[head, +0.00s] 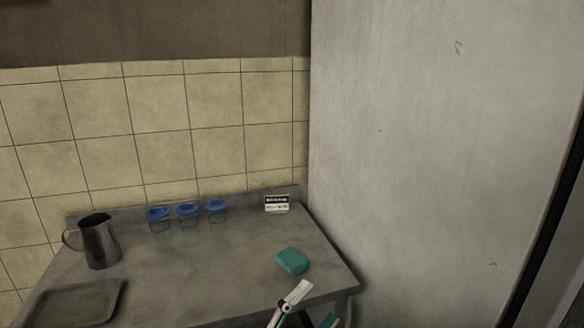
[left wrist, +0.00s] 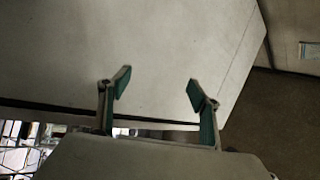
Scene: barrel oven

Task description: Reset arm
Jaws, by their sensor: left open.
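My left gripper (head: 312,307) shows at the bottom of the head view, by the front right corner of the metal table. Part of it is cut off by the frame's lower edge. In the left wrist view its two fingers (left wrist: 158,82) stand wide apart with nothing between them. A pale flat surface fills much of the view beyond them. My right gripper is in neither view.
The metal table (head: 200,265) carries a metal jug (head: 101,242), several blue-lidded jars (head: 188,213), a small label card (head: 277,203), a teal sponge-like block (head: 292,261) and a dark tray (head: 75,301). A tall grey panel (head: 430,130) stands right of the table.

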